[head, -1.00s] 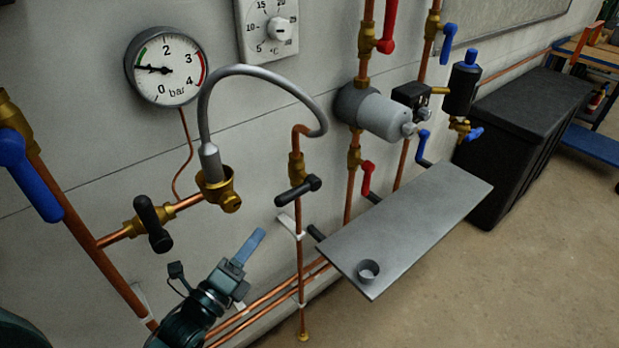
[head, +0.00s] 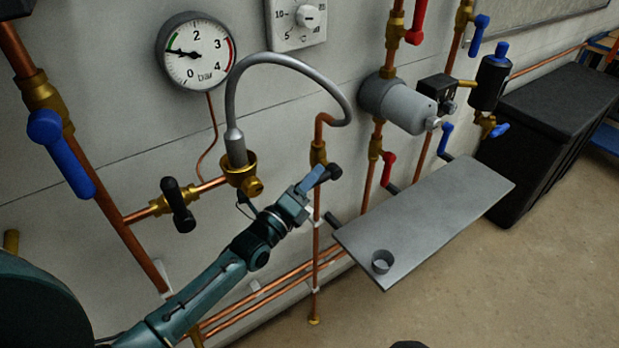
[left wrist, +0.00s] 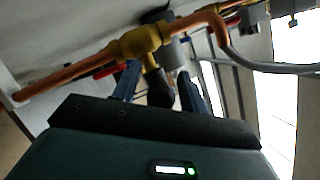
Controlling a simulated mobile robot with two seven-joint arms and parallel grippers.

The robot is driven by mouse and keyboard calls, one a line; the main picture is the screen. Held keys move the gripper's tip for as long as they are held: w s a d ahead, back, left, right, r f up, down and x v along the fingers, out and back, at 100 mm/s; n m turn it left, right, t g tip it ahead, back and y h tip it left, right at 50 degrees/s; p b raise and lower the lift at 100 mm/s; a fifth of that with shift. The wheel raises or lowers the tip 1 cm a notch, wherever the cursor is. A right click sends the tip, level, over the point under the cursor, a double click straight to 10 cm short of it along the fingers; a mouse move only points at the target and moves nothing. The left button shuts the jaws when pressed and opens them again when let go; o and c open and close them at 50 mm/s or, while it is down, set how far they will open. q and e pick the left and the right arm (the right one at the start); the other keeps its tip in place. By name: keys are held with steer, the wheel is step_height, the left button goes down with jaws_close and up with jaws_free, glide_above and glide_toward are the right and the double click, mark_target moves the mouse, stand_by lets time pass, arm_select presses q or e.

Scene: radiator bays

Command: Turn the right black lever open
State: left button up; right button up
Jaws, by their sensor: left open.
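The right black lever (head: 334,172) sits on a brass valve (head: 318,152) on the thin vertical copper pipe below the grey hose. Its knob end shows past my gripper; the rest is hidden behind the fingers. My left gripper (head: 314,179) is at this lever with blue fingers. In the left wrist view the fingers (left wrist: 160,88) are open, with the black lever (left wrist: 157,90) between them, below the brass valve (left wrist: 140,42). I cannot tell whether they touch it. The left black lever (head: 178,205) hangs crosswise to its horizontal pipe. My right gripper is not in view.
A gauge (head: 196,53) reads just under 1 bar. A grey shelf (head: 430,215) with a small cup (head: 382,262) juts out at the right. Red levers (head: 388,168) and blue levers (head: 60,152) are on other pipes.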

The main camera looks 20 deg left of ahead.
arm_select(q)
jaws_close()
stand_by(0.5)
